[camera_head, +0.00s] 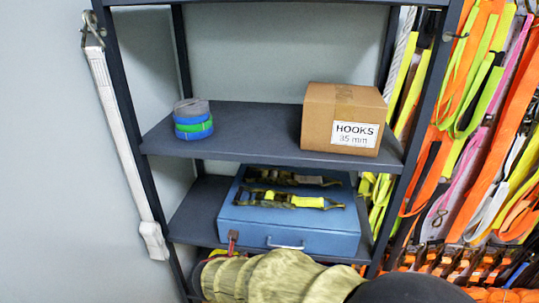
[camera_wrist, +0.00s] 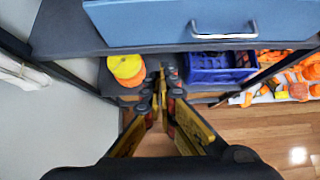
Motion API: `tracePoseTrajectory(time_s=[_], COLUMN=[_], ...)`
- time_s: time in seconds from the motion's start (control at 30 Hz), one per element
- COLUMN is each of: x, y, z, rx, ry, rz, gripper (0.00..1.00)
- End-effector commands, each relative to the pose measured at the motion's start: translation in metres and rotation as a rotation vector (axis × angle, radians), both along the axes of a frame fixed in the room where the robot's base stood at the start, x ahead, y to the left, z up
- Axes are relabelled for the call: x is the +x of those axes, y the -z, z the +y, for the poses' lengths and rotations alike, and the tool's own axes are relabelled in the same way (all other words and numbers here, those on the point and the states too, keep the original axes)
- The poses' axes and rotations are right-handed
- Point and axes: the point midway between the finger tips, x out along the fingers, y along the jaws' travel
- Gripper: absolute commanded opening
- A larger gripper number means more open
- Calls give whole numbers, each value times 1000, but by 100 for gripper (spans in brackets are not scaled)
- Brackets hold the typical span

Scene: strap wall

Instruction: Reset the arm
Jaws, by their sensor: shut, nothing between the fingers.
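My gripper (camera_wrist: 163,82) shows in the wrist view, with its dark and yellow fingers brought together and nothing seen between them. It points at the lower part of the shelf rack, below the blue case (camera_wrist: 200,22). In the head view my arm in its olive cover crosses the bottom, in front of the rack's lower part. My gripper's fingertips cannot be made out clearly there.
The dark shelf rack (camera_head: 250,133) holds a cardboard HOOKS box (camera_head: 330,105), rolled straps (camera_head: 193,118) and the case with ratchet straps (camera_head: 290,200). A blue crate (camera_wrist: 215,68) and orange-yellow rolls (camera_wrist: 126,69) sit lower. Coloured straps (camera_head: 480,110) hang at right. Wooden floor (camera_wrist: 270,125) is clear.

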Motion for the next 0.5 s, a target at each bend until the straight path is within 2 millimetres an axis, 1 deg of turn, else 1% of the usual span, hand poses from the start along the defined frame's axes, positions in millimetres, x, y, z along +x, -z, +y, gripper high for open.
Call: tracePoseTrajectory(time_s=[0.07, 0.17, 0.27, 0.3, 0.37, 0.4, 0.47, 0.5], x=[0, -3, -25, -37, -56, -67, -84, -96], y=[0, 3, 21, 24, 22, 20, 17, 14], z=[-1, -7, -30, -41, -58, -73, -96, -112], rx=[25, 102, 214, 270, 365, 430, 530, 600], ry=[29, 140, 362, 474, 649, 774, 967, 1100], rz=[-3, 0, 40, 55, 70, 76, 80, 79], gripper=[0, 0, 0, 0, 0, 0, 0, 0])
